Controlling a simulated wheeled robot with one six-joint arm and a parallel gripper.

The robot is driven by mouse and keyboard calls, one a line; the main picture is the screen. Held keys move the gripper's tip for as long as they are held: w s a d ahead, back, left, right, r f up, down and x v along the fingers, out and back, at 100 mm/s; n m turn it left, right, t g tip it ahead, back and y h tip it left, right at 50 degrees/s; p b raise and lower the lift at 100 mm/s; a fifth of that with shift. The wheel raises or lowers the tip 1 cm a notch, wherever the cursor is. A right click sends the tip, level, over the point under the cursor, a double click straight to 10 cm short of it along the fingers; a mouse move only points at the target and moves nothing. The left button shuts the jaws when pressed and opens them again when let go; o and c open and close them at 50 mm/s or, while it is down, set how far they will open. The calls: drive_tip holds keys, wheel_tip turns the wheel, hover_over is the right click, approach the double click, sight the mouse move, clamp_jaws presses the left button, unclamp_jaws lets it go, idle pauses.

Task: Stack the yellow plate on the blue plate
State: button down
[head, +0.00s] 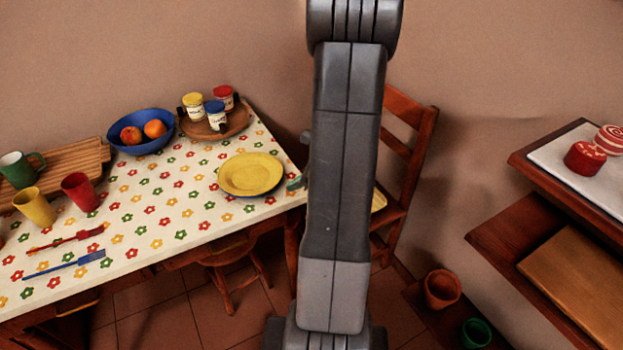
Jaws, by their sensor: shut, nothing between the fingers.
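The yellow plate (250,174) lies near the right end of the flowered table, right side up. A thin dark blue edge, the blue plate (262,194), shows just under its near rim, so the yellow plate appears to rest on it. The rest of the blue plate is hidden. My gripper (296,184) is mostly hidden behind my arm; only a small part shows just right of the plates, apart from the yellow rim. It is shut and holds nothing.
A blue bowl of fruit (142,133) and a wooden tray with jars (240,121) stand behind the plates. Cups, a cutting board (70,163) and cutlery are at left. A wooden chair (408,150) stands at the table's right end. Shelves (545,240) are at far right.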

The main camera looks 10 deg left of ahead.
sight(268, 186)
drive_tip(key=shift+w+a+r, duration=0.1)
drive_tip(key=shift+w+a, duration=0.05)
drive_tip(key=shift+a, duration=0.6)
drive_tip(key=shift+w+a+r, duration=0.1)
drive_tip(key=shift+a, duration=0.6)
drive_tip(key=shift+w+a+p, duration=0.2)
drive_tip(key=shift+a+p, duration=0.15)
drive_tip(key=shift+a, duration=0.85)
drive_tip(key=shift+d, duration=0.15)
